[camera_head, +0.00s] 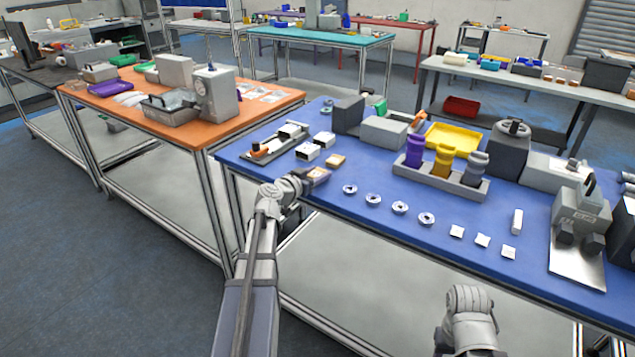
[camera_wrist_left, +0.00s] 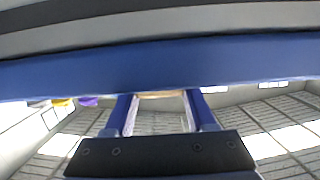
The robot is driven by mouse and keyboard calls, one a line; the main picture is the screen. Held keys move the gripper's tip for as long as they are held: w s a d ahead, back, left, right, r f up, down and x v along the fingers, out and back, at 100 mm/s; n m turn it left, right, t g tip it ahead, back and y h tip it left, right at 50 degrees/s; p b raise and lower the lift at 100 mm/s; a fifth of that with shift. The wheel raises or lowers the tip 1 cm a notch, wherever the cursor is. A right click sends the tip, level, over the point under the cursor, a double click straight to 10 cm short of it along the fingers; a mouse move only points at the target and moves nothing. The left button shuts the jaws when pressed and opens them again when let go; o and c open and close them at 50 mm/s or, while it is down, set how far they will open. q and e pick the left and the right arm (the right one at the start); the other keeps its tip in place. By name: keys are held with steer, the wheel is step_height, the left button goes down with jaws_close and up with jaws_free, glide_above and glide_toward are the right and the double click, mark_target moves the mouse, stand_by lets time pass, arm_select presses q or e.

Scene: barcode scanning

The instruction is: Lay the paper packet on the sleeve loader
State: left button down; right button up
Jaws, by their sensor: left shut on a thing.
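My left gripper (camera_head: 308,181) is at the front left edge of the blue table. It is shut on a tan paper packet (camera_head: 319,173), whose edge also shows between the two fingers in the left wrist view (camera_wrist_left: 162,94). A second small tan packet (camera_head: 336,160) lies on the table just behind it. The likely sleeve loader, a long grey fixture with an orange part (camera_head: 274,146), stands at the table's left end, behind and left of my gripper. Part of my right arm shows at the bottom right, but its gripper cannot be seen.
White open boxes (camera_head: 307,152) stand between the fixture and the packets. Several round discs (camera_head: 373,200) and white squares (camera_head: 482,240) lie to the right. A grey rack with coloured bottles (camera_head: 455,185) stands farther back. The blue table's front edge (camera_head: 400,258) is clear.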

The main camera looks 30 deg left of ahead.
arm_select(q)
steer(key=shift+f, duration=0.25)
steer(key=shift+c, duration=1.1)
jaws_free()
